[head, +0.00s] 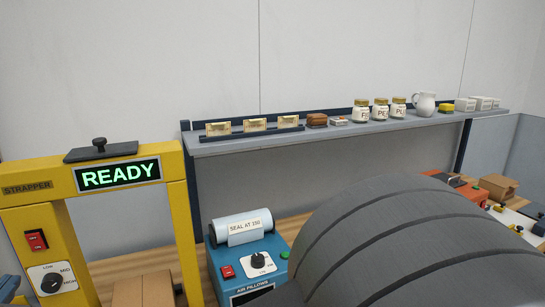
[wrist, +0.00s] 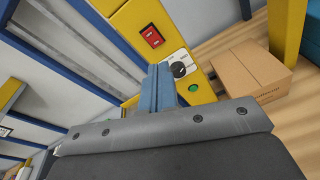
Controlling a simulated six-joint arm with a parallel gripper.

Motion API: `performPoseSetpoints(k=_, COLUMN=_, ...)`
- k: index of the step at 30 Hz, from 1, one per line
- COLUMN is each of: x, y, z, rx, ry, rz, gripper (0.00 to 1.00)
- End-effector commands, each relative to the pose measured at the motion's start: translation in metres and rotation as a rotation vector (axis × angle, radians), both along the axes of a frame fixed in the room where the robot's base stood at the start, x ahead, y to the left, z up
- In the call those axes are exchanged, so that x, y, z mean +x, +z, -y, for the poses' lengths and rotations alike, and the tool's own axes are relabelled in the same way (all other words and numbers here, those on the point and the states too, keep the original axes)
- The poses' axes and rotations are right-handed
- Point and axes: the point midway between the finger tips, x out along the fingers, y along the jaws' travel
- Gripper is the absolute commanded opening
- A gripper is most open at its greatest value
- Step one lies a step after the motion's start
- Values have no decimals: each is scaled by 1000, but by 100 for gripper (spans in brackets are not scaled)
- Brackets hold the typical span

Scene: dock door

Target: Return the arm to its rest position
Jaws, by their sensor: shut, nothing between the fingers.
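My gripper (wrist: 160,88) shows in the wrist view as two blue fingers pressed together, with nothing between them. The fingers point at the yellow strapper's (wrist: 127,22) control panel, close to its dial (wrist: 178,69) and green button (wrist: 194,88); I cannot tell whether they touch it. A red switch (wrist: 152,36) is on the same panel. In the head view a large grey ribbed part of my own arm fills the lower right and hides part of the bench. My gripper is not clearly visible there.
The yellow strapper (head: 189,235) shows READY on its display (head: 118,174). A blue air-pillow machine (head: 249,268) stands between it and my arm. A grey shelf (head: 330,133) with several jars and small items runs behind. A cardboard box (wrist: 250,72) is right of my fingers.

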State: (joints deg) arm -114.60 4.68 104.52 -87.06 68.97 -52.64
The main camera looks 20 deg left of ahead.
Motion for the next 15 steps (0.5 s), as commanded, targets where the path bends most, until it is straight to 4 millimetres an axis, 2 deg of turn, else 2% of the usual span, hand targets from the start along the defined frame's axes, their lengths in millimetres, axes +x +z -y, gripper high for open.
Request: performPoseSetpoints(k=15, x=39, y=31, z=-8, rx=372, ry=-123, rz=-414, gripper=0)
